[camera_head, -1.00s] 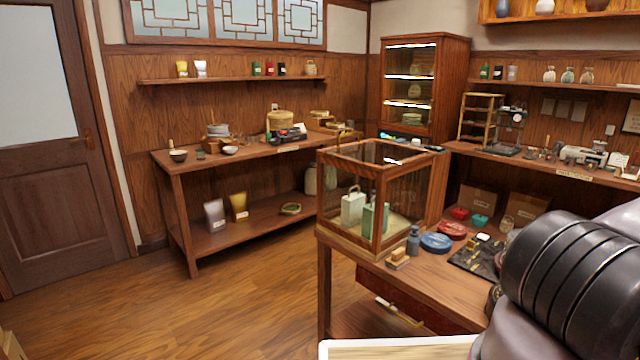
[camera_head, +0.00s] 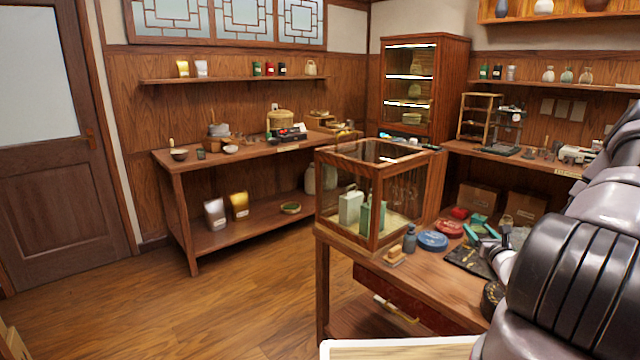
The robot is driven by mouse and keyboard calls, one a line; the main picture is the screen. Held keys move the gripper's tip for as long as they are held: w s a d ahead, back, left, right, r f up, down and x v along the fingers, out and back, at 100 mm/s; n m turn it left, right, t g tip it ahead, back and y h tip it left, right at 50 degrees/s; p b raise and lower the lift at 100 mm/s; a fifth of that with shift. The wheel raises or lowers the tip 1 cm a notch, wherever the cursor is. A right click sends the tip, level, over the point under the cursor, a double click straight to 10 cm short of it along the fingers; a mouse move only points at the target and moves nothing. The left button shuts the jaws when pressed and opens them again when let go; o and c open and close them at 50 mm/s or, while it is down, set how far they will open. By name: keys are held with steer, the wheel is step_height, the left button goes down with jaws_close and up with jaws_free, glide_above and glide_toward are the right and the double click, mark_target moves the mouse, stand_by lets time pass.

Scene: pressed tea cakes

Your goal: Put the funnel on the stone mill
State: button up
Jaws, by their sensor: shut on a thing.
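My gripper (camera_head: 481,235), with teal fingers, is over the right-hand counter by the dark tray. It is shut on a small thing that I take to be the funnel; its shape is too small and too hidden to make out. A grey round thing that looks like the stone mill (camera_head: 218,130) stands on the long wooden table at the back left, far from my gripper.
A glass case (camera_head: 376,196) with green canisters stands on the counter's left end. Blue (camera_head: 432,240) and red (camera_head: 449,229) round tins and a dark tray (camera_head: 468,259) lie near my gripper. The long table (camera_head: 262,150) also holds bowls and a basket. The floor (camera_head: 220,305) is clear.

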steer(key=w+a+r+y, duration=0.1)
steer(key=w+a+r, duration=0.2)
steer(key=a, duration=0.7)
steer(key=w+a+r, duration=0.2)
steer(key=a+r, duration=0.1)
steer(key=a, duration=0.7)
steer(key=shift+n, duration=0.3)
steer(key=s+r, duration=0.1)
steer(key=s, duration=0.2)
steer(key=s+r, duration=0.1)
steer(key=shift+s+a+r, duration=0.15)
steer(key=shift+s+r, duration=0.2)
steer(key=shift+s, duration=0.05)
